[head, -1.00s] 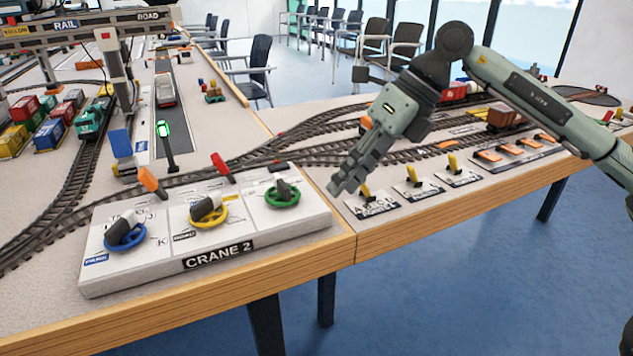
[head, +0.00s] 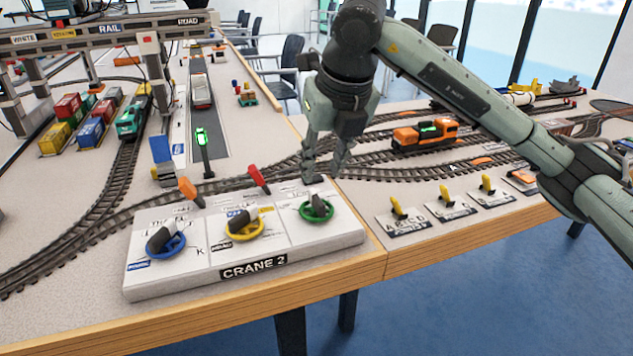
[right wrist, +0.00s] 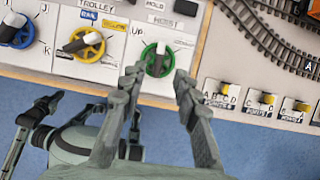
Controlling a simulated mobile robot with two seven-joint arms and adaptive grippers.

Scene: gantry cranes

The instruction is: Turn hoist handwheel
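The hoist handwheel is the green wheel (head: 317,219) at the right end of the CRANE 2 panel (head: 190,270). It has a grey-and-white handle across it and also shows in the right wrist view (right wrist: 144,61), by the HOIST label. My right gripper (head: 322,172) is open and empty, fingers pointing down, just above and behind the green wheel. In the right wrist view its fingers (right wrist: 160,72) lie either side of the wheel's near edge; I see no clear contact. A dark jointed part, seemingly my left gripper, shows at the lower left there; its opening is unclear.
A yellow handwheel (head: 245,234) and a blue handwheel (head: 166,253) sit left on the panel. A red lever (head: 259,179) and an orange lever (head: 191,191) stand behind it. Yellow switches (head: 397,207) line the right table. Tracks and an orange locomotive (head: 425,135) lie behind.

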